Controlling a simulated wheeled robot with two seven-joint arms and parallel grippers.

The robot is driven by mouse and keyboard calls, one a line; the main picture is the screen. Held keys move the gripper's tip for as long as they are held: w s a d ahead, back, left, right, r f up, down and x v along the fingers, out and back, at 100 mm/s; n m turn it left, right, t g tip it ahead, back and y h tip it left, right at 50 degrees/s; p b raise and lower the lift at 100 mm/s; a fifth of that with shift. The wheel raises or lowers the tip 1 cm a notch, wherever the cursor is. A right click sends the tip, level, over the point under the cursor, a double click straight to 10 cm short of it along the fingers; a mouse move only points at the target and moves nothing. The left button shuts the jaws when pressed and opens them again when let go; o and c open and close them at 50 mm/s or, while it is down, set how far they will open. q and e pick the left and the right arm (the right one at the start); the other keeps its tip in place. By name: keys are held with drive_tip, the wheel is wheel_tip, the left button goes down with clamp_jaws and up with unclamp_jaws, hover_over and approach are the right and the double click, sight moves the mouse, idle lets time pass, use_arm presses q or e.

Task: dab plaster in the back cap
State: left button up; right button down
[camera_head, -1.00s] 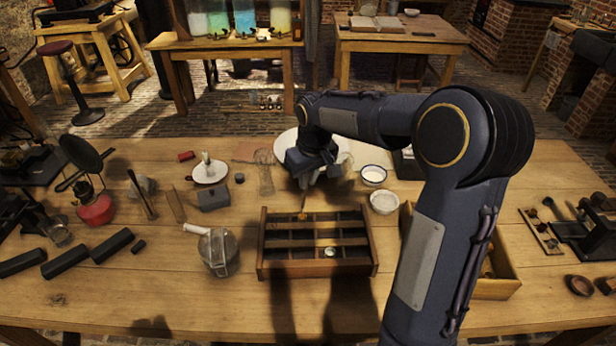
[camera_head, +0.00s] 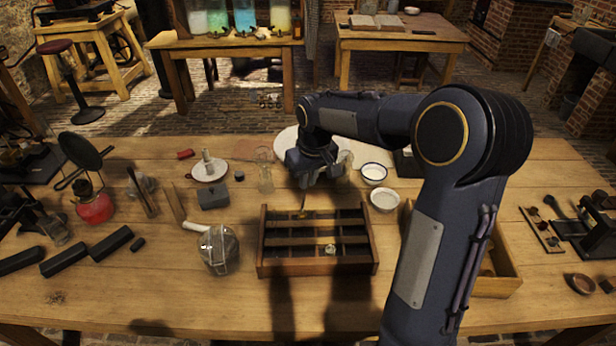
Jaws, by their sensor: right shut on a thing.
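The wooden rack (camera_head: 264,244) with slatted compartments stands at the middle front of the table. A small pale round piece (camera_head: 330,249), possibly a cap, shows in its front part. My right gripper (camera_head: 306,184) points down just behind the rack's back edge. It is shut on a thin tool, mostly hidden by the gripper. A thin yellowish tip (camera_head: 303,206) shows below it, at the rack's back row; I cannot tell whether it touches anything. The back cap itself cannot be made out. My left gripper is not in view.
A white plate (camera_head: 283,143) lies behind my right gripper, partly hidden. Two white bowls (camera_head: 373,174) (camera_head: 384,200) stand to its right. The front table edge is clear.

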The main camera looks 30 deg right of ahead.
drive_tip(key=shift+s+b+x, duration=0.2)
drive_tip(key=shift+b+x, duration=0.55)
drive_tip(key=shift+x, duration=0.35)
idle(0.8)
idle(0.8)
drive_tip(key=shift+w+p+v, duration=0.25)
drive_tip(key=shift+p+v, duration=0.8)
drive_tip(key=shift+v, duration=0.2)
drive_tip(key=shift+w+p+v, duration=0.25)
drive_tip(key=shift+p+v, duration=0.8)
drive_tip(key=shift+v, duration=0.15)
drive_tip(key=shift+w+p+v, duration=0.25)
drive_tip(key=shift+p+v, duration=0.8)
drive_tip(key=shift+v, duration=0.2)
drive_tip(key=shift+r, duration=0.15)
